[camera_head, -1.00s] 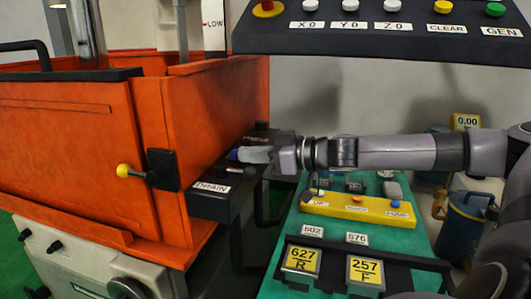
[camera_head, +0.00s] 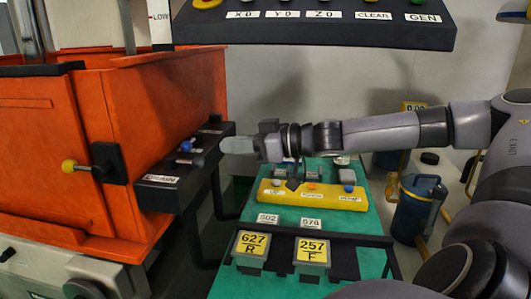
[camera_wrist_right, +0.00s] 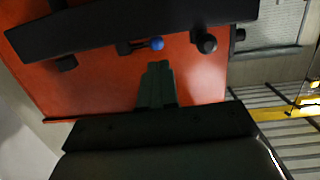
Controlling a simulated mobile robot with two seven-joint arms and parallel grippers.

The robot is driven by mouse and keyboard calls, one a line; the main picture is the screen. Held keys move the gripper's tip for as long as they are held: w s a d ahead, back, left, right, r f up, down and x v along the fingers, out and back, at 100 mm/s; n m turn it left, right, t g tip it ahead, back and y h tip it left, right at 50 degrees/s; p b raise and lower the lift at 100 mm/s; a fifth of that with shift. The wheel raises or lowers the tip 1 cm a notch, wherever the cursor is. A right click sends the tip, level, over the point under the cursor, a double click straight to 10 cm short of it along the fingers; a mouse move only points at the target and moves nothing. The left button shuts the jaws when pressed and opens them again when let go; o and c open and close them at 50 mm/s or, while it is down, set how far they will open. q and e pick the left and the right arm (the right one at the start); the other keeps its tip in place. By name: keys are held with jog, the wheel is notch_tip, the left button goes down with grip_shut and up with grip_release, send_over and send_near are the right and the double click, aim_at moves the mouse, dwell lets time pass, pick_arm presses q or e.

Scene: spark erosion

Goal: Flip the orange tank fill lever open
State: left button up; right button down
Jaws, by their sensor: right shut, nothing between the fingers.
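The orange tank (camera_head: 165,105) stands at the left in the head view. A black block (camera_head: 172,192) with a DRAIN label (camera_head: 162,179) is on its right side. A lever with a blue knob (camera_head: 186,146) sits on this block; the knob also shows in the wrist view (camera_wrist_right: 157,43). A black knob (camera_wrist_right: 205,42) sits beside it. I cannot read a fill label. A yellow-knobbed lever (camera_head: 69,166) is on the tank's front. My right gripper (camera_head: 226,145) is shut and empty, to the right of the blue knob and apart from it. My left gripper is out of view.
A yellow button box (camera_head: 312,199) lies on the green-topped table (camera_head: 230,288) below my right arm. The control panel (camera_head: 310,30) hangs above. A blue container (camera_head: 410,212) stands at the right. Open space lies between the block and the table.

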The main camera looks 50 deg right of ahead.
jog(key=b+v, duration=0.1)
jog(key=v, duration=0.5)
jog(key=shift+s, duration=0.25)
jog(key=shift+a, duration=0.2)
